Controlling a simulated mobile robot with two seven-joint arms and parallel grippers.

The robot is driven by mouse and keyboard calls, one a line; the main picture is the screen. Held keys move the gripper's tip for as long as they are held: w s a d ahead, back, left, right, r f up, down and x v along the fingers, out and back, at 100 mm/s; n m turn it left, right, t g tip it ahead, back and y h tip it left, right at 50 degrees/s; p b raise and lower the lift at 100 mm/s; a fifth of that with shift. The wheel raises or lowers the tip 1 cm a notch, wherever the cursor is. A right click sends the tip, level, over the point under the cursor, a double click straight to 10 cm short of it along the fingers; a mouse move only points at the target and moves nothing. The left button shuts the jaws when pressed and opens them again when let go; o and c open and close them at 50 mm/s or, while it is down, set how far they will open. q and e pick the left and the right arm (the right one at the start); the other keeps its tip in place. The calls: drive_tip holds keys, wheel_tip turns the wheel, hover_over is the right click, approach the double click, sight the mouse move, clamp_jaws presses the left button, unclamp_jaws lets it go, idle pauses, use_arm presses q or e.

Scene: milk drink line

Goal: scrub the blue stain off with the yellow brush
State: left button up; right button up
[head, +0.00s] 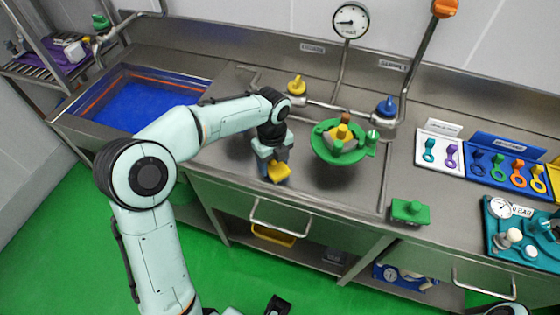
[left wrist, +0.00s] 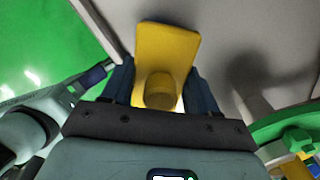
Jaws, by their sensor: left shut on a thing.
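The yellow brush (head: 279,173) is in my left gripper (head: 272,163), which is shut on it. I hold it over the steel counter, near its front edge, left of the green round dish. In the left wrist view the brush (left wrist: 168,50) shows between the two dark fingers, a flat yellow plate with a round knob. I cannot tell whether the brush touches the counter. I cannot make out a blue stain in either view; it may be hidden under the brush or gripper. A dark part at the bottom edge may be my right gripper (head: 278,306), cut off.
A green round dish (head: 325,153) with fittings stands right of the brush. The blue-lined sink (head: 140,104) is at the left. A green block (head: 409,211), a tool panel (head: 505,161) and a teal gauge case (head: 497,238) lie at the right. Yellow and blue valves stand behind.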

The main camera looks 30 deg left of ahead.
sight(291, 178)
use_arm(q)
drive_tip(key=shift+s+a, duration=0.2)
drive_tip(key=shift+a, duration=0.75)
drive_tip(key=shift+s+a+p, duration=0.2)
drive_tip(key=shift+a+p, duration=0.3)
drive_tip(key=shift+a, duration=0.35)
drive_tip(key=shift+s+a+p, duration=0.2)
drive_tip(key=shift+a+p, duration=0.25)
drive_tip(key=shift+a, duration=0.4)
use_arm(e)
drive_tip(key=shift+w+r, duration=0.25)
drive_tip(key=shift+r, duration=0.35)
drive_tip(key=shift+w+r, duration=0.2)
drive_tip(key=shift+r, duration=0.35)
use_arm(q)
drive_tip(key=shift+f, duration=0.15)
